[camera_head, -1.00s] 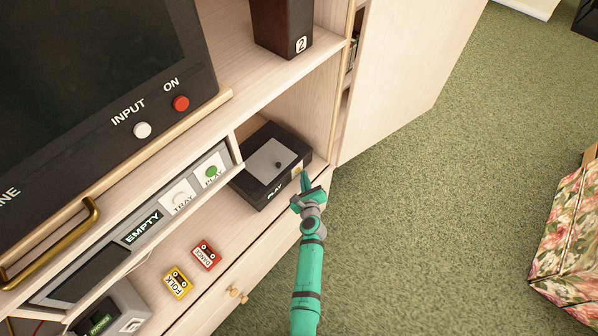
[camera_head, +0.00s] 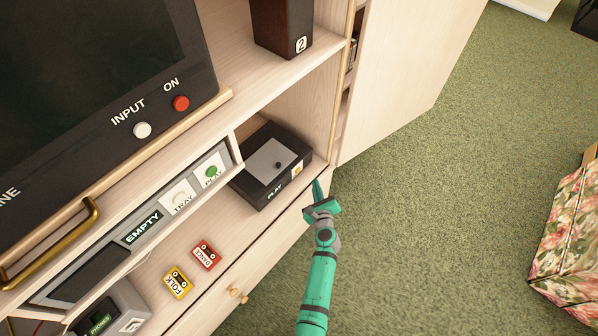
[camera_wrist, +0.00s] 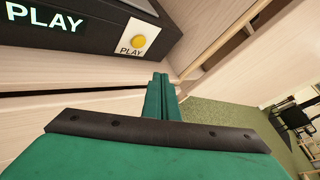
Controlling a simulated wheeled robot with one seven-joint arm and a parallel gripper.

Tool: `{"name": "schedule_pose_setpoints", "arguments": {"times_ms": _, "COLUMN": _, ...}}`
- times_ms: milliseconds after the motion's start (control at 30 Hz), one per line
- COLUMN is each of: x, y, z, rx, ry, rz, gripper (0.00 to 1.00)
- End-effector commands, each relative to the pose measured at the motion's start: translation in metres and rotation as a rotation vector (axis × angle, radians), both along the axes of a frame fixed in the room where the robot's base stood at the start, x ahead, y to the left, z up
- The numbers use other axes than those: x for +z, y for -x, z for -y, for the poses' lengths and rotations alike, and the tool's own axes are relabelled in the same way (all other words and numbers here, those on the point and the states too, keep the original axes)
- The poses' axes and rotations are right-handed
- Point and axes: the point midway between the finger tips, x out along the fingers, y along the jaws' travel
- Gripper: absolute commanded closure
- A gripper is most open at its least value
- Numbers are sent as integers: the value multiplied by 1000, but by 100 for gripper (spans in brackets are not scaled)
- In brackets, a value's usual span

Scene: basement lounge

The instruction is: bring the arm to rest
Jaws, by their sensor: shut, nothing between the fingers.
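My gripper (camera_head: 319,195) is green, shut and empty. In the head view it hangs just in front of the cabinet's shelf edge, to the lower right of a black player box. In the wrist view its closed fingers (camera_wrist: 161,97) point toward the shelf front, below the box. The black player box (camera_head: 263,185) sits on the shelf with a grey top, a PLAY label and a yellow button (camera_head: 298,169). The yellow button also shows in the wrist view (camera_wrist: 139,41), with a gap between it and the fingertips.
Red (camera_head: 206,255) and yellow (camera_head: 177,282) cassettes lie on the shelf to the left. An open cabinet door (camera_head: 405,75) stands at the upper right. A floral box (camera_head: 570,240) stands on the carpet at the far right. The green carpet between is clear.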

Motion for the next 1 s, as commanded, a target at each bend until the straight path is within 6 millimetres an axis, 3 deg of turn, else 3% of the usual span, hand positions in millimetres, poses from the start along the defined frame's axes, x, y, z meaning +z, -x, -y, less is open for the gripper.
{"name": "schedule_pose_setpoints", "arguments": {"times_ms": 767, "x": -1, "y": 4, "z": 1, "rx": 1, "ry": 14, "rz": -1, "gripper": 100}}
{"name": "schedule_pose_setpoints", "arguments": {"times_ms": 867, "x": -7, "y": 21, "z": 3, "rx": 10, "ry": 83, "rz": -2, "gripper": 100}}
{"name": "schedule_pose_setpoints", "arguments": {"times_ms": 1000, "x": -18, "y": 69, "z": 9, "rx": 42, "ry": 291, "rz": -1, "gripper": 100}}
